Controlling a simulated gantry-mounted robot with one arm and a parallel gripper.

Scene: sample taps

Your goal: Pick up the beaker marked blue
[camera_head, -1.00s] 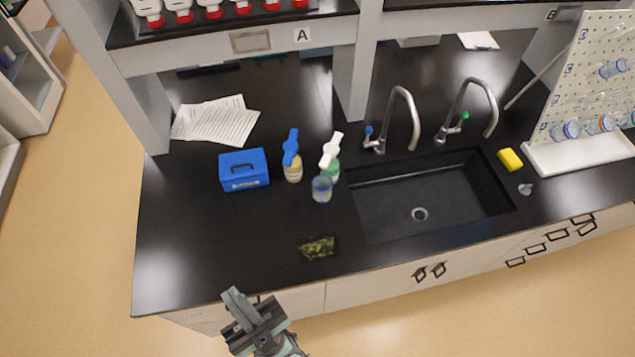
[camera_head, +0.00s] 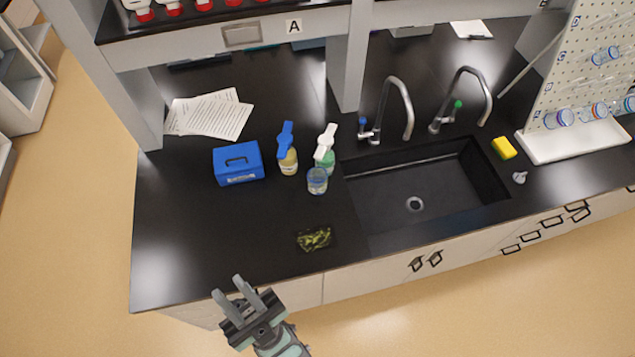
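A small clear beaker with a blue tint and blue rim (camera_head: 317,181) stands upright on the black counter, just left of the sink. It is in front of two capped bottles, a yellow-bodied one with a blue top (camera_head: 287,160) and a green one with a white top (camera_head: 326,156). I cannot read any mark on the beaker. My gripper (camera_head: 228,288) is at the counter's front edge, lower left of the beaker and well apart from it. Its two fingers are spread, with nothing between them.
A blue box (camera_head: 238,163) and papers (camera_head: 210,115) lie left of the bottles. A dark green-patterned packet (camera_head: 314,239) lies nearer the front. The sink (camera_head: 420,190) has two curved taps. A pegboard rack (camera_head: 590,70) holds several clear vessels. The left front counter is clear.

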